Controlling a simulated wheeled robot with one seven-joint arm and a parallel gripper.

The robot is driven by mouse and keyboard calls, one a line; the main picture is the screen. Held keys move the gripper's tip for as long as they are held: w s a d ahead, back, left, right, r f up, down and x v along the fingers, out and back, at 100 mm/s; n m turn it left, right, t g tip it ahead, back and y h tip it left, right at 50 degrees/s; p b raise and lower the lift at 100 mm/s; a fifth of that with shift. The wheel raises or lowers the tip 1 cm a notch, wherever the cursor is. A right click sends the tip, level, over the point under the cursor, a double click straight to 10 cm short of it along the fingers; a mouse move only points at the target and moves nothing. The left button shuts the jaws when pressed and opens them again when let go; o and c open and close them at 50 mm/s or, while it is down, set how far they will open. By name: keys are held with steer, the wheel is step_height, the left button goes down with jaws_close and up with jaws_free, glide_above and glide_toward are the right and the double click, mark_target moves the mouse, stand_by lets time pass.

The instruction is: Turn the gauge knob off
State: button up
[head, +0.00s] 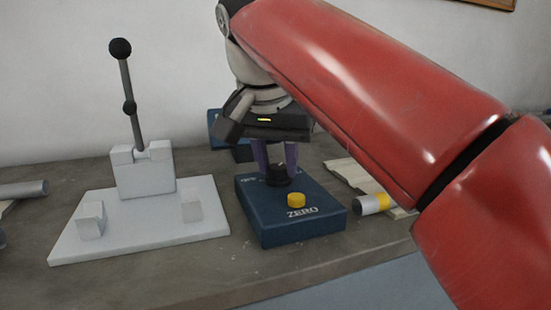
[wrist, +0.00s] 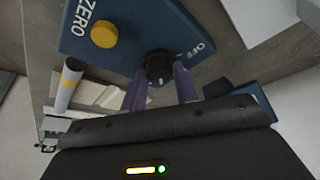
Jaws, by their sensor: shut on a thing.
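The gauge is a blue box (head: 300,222) on the bench with a yellow button by the word ZERO. A black knob (head: 277,176) stands on its top behind the button. My gripper (head: 277,172) points down over the box, its purple fingers shut on the knob. In the wrist view the black knob (wrist: 158,66) sits between the fingertips. The word OFF shows on the box (wrist: 120,20) to the right of the knob.
A white jig (head: 140,220) with an upright black-knobbed lever stands left of the box. A grey and yellow cylinder (head: 371,204) and pale wooden pieces (head: 350,172) lie to the right. My red arm covers the right side. Bare bench shows in front.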

steer(key=n, duration=0.2)
steer(key=n+y, duration=0.2)
steer(key=n, duration=0.1)
steer(key=shift+d+n, duration=0.3)
steer(key=n+y, duration=0.2)
steer(key=n, duration=0.2)
steer(key=shift+d, duration=0.15)
steer(key=n, duration=0.2)
steer(key=n+g+y, duration=0.1)
steer(key=n, duration=0.1)
steer(key=n+g, duration=0.1)
steer(key=n, duration=0.1)
steer(key=shift+w+d+y, duration=0.15)
steer(key=shift+w+y, duration=0.1)
steer(key=shift+y, duration=0.05)
steer(key=shift+w+n+g+y, duration=0.15)
steer(key=shift+n+g, duration=0.3)
steer(key=shift+n, duration=0.8)
steer(key=shift+n+g+y, duration=0.15)
steer(key=shift+n+g, duration=0.3)
steer(key=shift+n, duration=0.8)
steer(key=o, duration=1)
steer(key=shift+c, duration=0.2)
